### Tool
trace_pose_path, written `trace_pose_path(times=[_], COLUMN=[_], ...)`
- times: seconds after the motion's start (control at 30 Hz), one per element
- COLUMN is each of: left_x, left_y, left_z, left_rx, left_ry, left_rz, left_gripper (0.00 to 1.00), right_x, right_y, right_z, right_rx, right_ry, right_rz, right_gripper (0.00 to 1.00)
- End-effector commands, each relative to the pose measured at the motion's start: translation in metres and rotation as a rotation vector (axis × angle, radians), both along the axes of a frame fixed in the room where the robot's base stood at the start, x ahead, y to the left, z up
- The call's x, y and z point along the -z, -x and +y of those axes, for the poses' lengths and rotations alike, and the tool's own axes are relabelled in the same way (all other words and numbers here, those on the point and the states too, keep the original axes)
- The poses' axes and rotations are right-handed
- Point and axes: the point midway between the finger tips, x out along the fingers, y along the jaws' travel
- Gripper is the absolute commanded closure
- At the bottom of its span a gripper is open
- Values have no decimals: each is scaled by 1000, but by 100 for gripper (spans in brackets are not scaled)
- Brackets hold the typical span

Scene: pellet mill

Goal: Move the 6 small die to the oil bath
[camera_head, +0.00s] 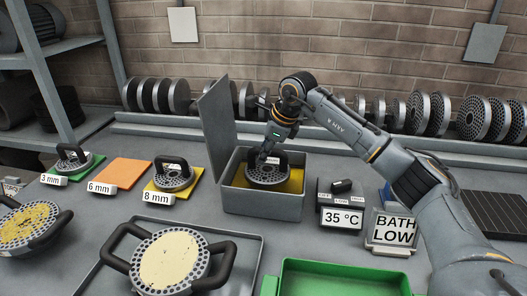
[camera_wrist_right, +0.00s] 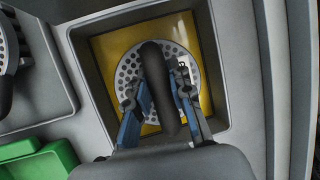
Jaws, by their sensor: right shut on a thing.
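A small round die (camera_head: 268,174) with a dark arched handle is inside the grey oil bath box (camera_head: 262,204), over yellow oil. The bath's lid (camera_head: 217,115) stands open at its left. My right gripper (camera_head: 270,152) reaches down into the bath and is shut on the die's handle. In the right wrist view the gripper (camera_wrist_right: 160,100) straddles the handle, with the perforated die (camera_wrist_right: 130,70) below it and yellow oil (camera_wrist_right: 108,52) around. The orange 6 mm pad (camera_head: 120,173) is empty. My left gripper is not in view.
Small dies stand on the green 3 mm pad (camera_head: 92,161) and the yellow 8 mm pad (camera_head: 197,172). A large two-handled die (camera_head: 172,262) lies on a tray in front. A 35 °C display (camera_head: 343,218), a BATH LOW sign (camera_head: 393,230) and a green tray (camera_head: 340,268) are to the right.

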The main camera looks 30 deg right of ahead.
Motion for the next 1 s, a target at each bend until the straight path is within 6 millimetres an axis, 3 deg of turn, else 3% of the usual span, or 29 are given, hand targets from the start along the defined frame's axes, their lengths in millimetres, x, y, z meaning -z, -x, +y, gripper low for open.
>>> trace_pose_path(times=[0.43,1.0], left_x=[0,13], left_y=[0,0], left_z=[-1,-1], left_rx=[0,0], left_ry=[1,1], left_rz=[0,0], left_gripper=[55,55], right_x=[-4,16], right_y=[-1,-1], right_z=[0,0], right_rx=[0,1], right_ry=[-3,-3], right_rz=[-10,-9], right_gripper=[100,100])
